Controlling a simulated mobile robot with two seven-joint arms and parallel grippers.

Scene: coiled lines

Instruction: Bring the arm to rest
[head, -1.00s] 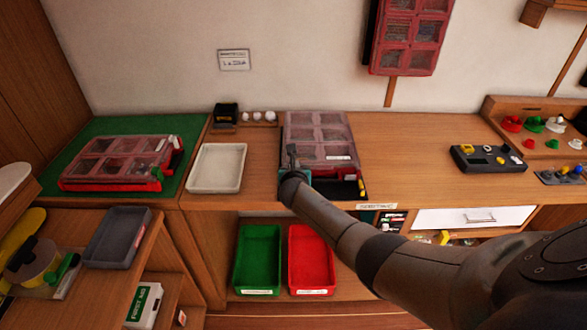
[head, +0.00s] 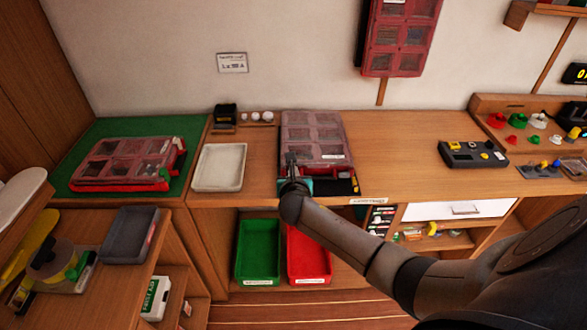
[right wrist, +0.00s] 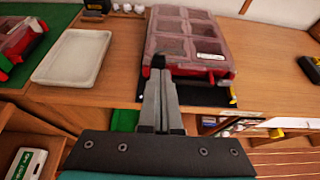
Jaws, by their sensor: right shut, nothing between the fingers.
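My right arm comes in from the lower right in the head view. Its gripper (head: 291,163) is at the front left edge of a clear-lidded red organizer case (head: 314,133) on the bench. In the right wrist view the gripper (right wrist: 160,70) is shut and empty, its fingers together in front of the case (right wrist: 186,38). I cannot tell from these views whether the fingertips touch the case. My left gripper is not in view.
A white tray (head: 219,168) lies left of the gripper. A second red case (head: 128,163) sits on a green mat (head: 90,140). Green (head: 258,251) and red (head: 309,257) bins stand on the shelf below. Bench space right of the case is clear up to a dark device (head: 472,154).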

